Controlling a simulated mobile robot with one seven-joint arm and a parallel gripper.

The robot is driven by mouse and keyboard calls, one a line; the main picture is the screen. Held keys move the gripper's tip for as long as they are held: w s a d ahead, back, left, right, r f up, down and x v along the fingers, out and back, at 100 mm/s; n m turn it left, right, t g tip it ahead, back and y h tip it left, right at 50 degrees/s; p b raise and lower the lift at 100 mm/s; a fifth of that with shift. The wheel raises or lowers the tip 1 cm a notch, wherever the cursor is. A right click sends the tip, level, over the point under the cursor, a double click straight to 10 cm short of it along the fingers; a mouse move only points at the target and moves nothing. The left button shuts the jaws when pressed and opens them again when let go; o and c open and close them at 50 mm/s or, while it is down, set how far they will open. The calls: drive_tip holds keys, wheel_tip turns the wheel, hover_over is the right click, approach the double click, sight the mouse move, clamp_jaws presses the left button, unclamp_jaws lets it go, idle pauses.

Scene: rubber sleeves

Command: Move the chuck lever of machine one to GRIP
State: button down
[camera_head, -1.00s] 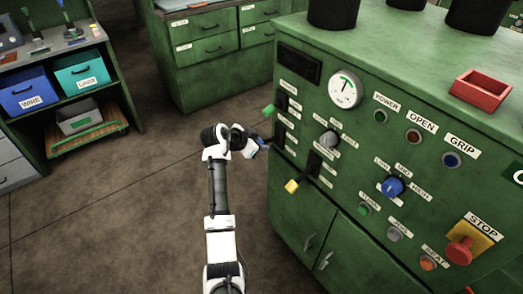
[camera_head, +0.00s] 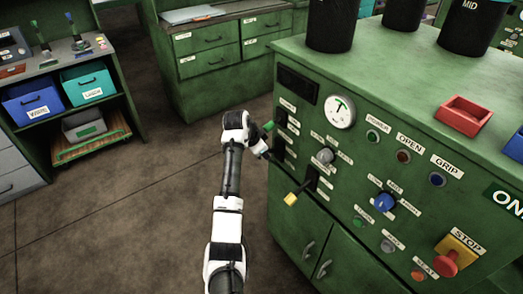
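The green machine (camera_head: 345,190) fills the right side, with a sign at its right edge that is cut off after "ON". Two levers stick out of slots at the left of its panel: a green-tipped lever (camera_head: 268,126) and, lower, a yellow-tipped lever (camera_head: 291,198). Their slot labels are too small to read, so I cannot tell which is the chuck lever. My gripper (camera_head: 264,152) is at the panel's left edge, just below the green tip. Its fingers are tiny and partly hidden; contact and opening cannot be told. The GRIP lamp (camera_head: 437,179) looks dark.
The panel also carries a gauge (camera_head: 339,112), a blue knob (camera_head: 385,202) and a red STOP button (camera_head: 446,263). A red tray (camera_head: 465,115) and black canisters (camera_head: 404,16) stand on top. Shelves with bins (camera_head: 88,82) are at left. The floor between is clear.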

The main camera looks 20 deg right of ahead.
drive_tip(key=c, duration=1.1)
unclamp_jaws()
drive_tip(key=shift+o, duration=0.2)
drive_tip(key=shift+r, duration=0.15)
drive_tip(key=b+v, duration=0.3)
drive_tip(key=v, duration=1)
drive_tip(key=shift+a+r, duration=0.2)
drive_tip(key=shift+s, duration=0.1)
